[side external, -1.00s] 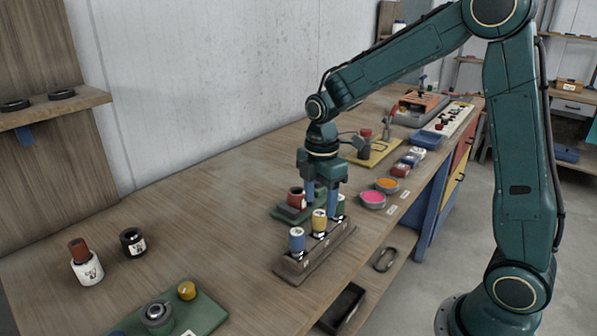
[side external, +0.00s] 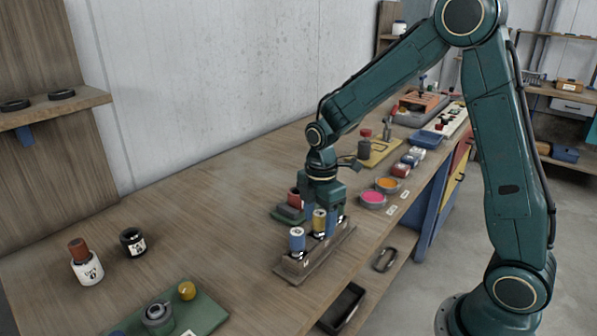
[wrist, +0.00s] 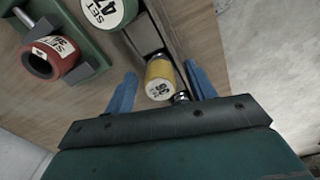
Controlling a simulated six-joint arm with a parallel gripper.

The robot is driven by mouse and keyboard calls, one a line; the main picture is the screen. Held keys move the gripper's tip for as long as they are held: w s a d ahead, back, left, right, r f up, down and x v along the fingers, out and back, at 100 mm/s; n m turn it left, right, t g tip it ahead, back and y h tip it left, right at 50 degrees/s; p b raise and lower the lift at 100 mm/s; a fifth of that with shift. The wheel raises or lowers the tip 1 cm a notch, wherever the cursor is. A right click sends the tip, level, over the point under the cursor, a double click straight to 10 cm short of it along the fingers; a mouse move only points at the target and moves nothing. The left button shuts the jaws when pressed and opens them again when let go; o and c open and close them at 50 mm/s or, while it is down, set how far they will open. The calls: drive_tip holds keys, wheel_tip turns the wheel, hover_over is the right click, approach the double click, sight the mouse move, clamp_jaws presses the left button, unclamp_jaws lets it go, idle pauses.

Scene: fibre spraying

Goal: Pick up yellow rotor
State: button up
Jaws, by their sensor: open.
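The yellow rotor (side external: 319,222) stands in a dark grey rack (side external: 297,268), between a blue rotor (side external: 297,240) and a green-and-white one that my gripper mostly hides in the side view. My gripper (side external: 330,222) is low at the rack, just behind the yellow rotor in that view. In the wrist view, the yellow rotor (wrist: 160,74) shows between the two open blue fingers of my gripper (wrist: 161,72), with a gap on both sides. The green-and-white rotor (wrist: 108,8) is beyond it, at the top edge.
A red rotor (wrist: 58,58) sits in a green holder (wrist: 95,58) beside the rack. Pink (side external: 372,197) and orange (side external: 387,184) dishes stand to the right. A green tray (side external: 205,313) is at the front left.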

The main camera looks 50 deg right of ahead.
clamp_jaws()
drive_tip(key=shift+r, duration=0.2)
wheel_tip(320, 180, up, 20)
drive_tip(key=shift+f, duration=0.15)
idle(0.7)
idle(0.5)
